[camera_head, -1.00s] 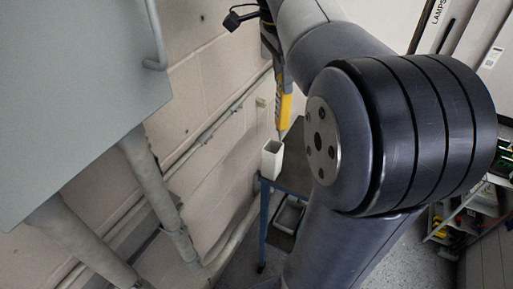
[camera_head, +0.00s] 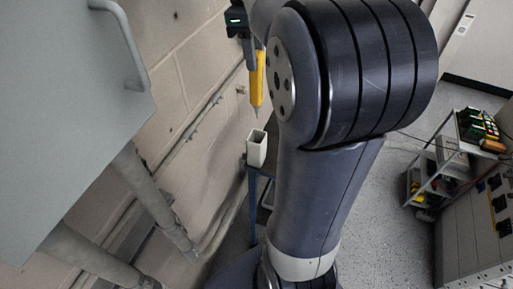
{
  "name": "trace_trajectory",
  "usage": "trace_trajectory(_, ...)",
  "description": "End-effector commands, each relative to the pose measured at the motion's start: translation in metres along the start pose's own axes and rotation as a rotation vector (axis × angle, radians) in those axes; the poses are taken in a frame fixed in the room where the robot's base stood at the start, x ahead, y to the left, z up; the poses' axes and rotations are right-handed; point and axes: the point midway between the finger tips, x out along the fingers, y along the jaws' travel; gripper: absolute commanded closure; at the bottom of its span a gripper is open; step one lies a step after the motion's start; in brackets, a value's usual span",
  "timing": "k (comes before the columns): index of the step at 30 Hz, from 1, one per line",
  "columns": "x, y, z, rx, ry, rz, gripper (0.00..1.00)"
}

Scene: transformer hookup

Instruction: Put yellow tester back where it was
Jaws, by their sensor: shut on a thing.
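The yellow tester (camera_head: 258,80) hangs upright with its thin dark tip pointing down. My gripper (camera_head: 249,58) is shut on its upper part; my own arm hides part of the grip. A white open-topped square holder (camera_head: 257,149) stands below the tester on the corner of a small table with a blue leg (camera_head: 252,205). The tester's tip is above the holder's opening in the picture and apart from it; how far apart in depth I cannot tell.
A grey cabinet (camera_head: 60,110) with a handle fills the left, with thick conduits (camera_head: 140,190) below it. A block wall (camera_head: 185,60) runs behind. A cart (camera_head: 440,160) with tools stands at the right; the floor between is clear.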

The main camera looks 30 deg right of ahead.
Motion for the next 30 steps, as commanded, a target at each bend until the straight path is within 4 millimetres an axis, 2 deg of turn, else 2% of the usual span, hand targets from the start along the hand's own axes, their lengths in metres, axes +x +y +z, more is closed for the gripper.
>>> trace_trajectory(5,0.035,0.001,0.003,0.011,0.004,0.006,0.92)
trace_trajectory(12,0.097,0.002,0.011,0.009,0.004,0.006,0.92)
trace_trajectory(15,0.116,0.001,0.013,0.009,0.002,0.004,0.92)
trace_trajectory(22,0.137,0.001,0.016,0.009,0.002,0.003,0.92)
trace_trajectory(30,0.173,0.002,0.02,0.008,0.002,0.003,0.92)
